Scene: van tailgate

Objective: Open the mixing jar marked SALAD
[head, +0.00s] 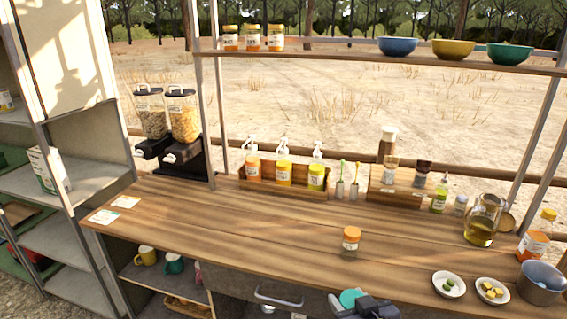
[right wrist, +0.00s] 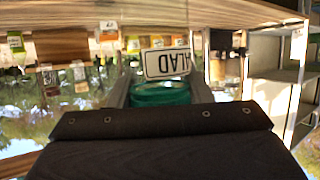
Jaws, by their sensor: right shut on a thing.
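The SALAD jar shows in the right wrist view, which is upside down. Its white label (right wrist: 167,63) reads "ALAD", with the first letter hidden. Its teal lid (right wrist: 160,93) sits on the label's upper side in the world, between my right fingers. In the head view the teal lid (head: 350,298) is at the bottom edge, in front of the counter. My right gripper (head: 362,303) is shut on the lid. The jar body is mostly hidden, and I cannot tell whether the lid is loose. My left gripper is not in view.
The wooden counter (head: 240,232) stands just beyond. An orange-lidded jar (head: 351,238) is on it, with two small plates (head: 448,284) and a metal pot (head: 540,283) at right. A drawer handle (head: 278,297) sticks out left of my gripper. The counter's left middle is clear.

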